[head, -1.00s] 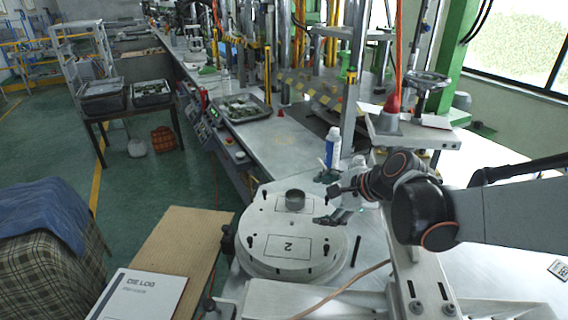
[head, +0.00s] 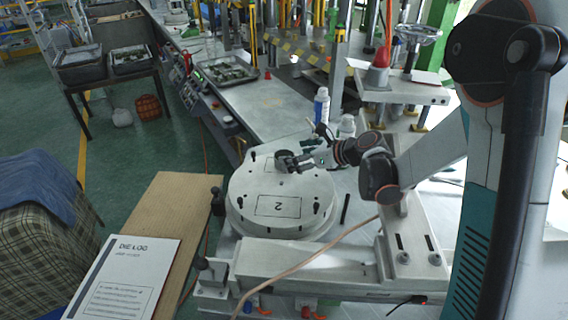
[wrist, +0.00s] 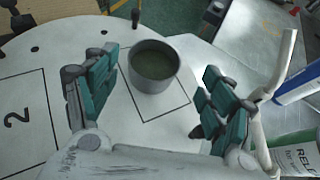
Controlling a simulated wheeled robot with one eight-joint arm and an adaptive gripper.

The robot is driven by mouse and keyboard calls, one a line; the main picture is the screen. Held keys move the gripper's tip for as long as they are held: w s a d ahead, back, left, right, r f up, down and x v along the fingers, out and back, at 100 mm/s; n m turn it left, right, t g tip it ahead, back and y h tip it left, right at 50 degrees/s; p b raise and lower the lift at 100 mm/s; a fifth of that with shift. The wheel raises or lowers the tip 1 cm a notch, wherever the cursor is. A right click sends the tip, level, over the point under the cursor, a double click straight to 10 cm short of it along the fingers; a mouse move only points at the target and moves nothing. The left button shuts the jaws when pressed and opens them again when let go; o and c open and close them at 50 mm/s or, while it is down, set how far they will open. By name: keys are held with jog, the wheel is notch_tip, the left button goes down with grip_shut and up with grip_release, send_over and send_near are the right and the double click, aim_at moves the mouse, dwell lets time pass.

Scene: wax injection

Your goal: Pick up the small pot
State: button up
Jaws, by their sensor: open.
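The small pot (wrist: 154,66) is a grey metal cup, open at the top, standing upright on the round white disc (head: 300,222) inside a printed rectangle. My gripper (head: 291,162) is at the pot, low over the disc. In the wrist view its two teal-padded fingers are spread, one to the left and one to the right of the pot, with a gap on each side.
The disc carries a rectangle marked 2 and dark pegs and slots. A white-and-blue bottle (head: 321,105) and a second bottle (head: 347,127) stand just behind it. A cardboard-topped table with a die log (head: 125,275) is at the left.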

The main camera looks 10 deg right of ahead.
aim_at(277, 156)
jog(key=b+x, duration=0.1)
jog(key=x, duration=0.4)
jog(key=shift+s+a+b, duration=0.15)
jog(key=shift+a+b, duration=0.15)
jog(key=shift+b, duration=0.1)
jog(key=shift+c, duration=0.3)
jog(key=c, duration=1.2)
jog(key=shift+r, duration=0.15)
jog(key=shift+c, duration=0.2)
